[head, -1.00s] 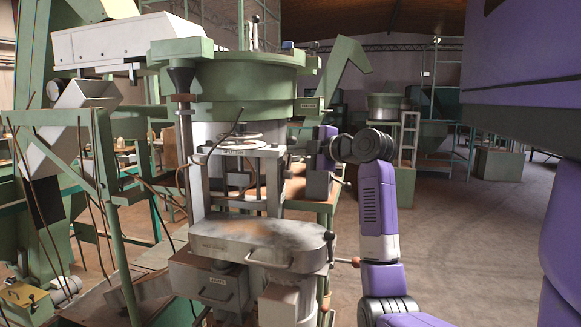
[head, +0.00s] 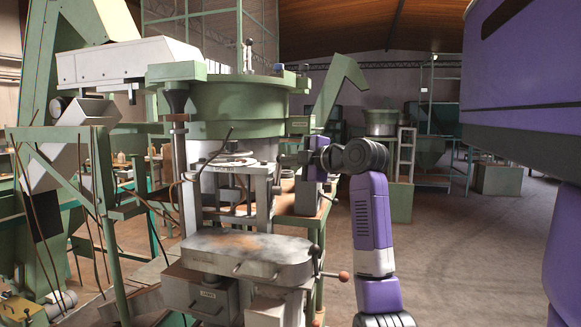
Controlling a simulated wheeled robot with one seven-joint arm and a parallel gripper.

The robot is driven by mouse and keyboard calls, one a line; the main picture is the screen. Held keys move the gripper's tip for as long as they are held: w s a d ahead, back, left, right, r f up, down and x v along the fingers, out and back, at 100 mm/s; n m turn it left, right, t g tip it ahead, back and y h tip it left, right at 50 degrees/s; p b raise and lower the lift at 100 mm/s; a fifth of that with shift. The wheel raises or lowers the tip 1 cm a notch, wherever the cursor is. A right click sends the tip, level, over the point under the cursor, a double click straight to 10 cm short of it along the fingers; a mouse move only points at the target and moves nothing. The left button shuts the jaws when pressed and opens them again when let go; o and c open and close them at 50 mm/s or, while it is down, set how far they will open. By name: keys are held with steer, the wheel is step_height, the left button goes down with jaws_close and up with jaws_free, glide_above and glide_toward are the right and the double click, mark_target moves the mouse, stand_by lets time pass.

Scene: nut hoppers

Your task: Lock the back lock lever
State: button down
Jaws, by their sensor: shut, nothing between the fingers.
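A green and grey nut hopper machine (head: 238,104) fills the middle of the head view. A lever with a reddish ball (head: 343,276) and a dark-knobbed handle (head: 315,251) sit at the right end of its worn table. Upright levers with dark knobs (head: 248,43) stand on top at the back. I cannot tell for sure which is the back lock lever. My purple arm (head: 371,222) rises at the right, and its dark wrist bends left toward the machine. My gripper (head: 288,159) is small at the machine's right side, beside the column, shut and empty. Its fingertips and any contact are unclear.
The worn metal table (head: 250,250) juts out at the front of the machine, with a grey box (head: 200,296) below. A green frame with thin rods (head: 100,200) stands at the left. Open floor (head: 450,260) lies to the right, with other machines farther back.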

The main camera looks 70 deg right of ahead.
steer(key=b+v, duration=0.2)
steer(key=v, duration=0.6)
steer(key=shift+r, duration=0.35)
steer(key=shift+s, duration=0.1)
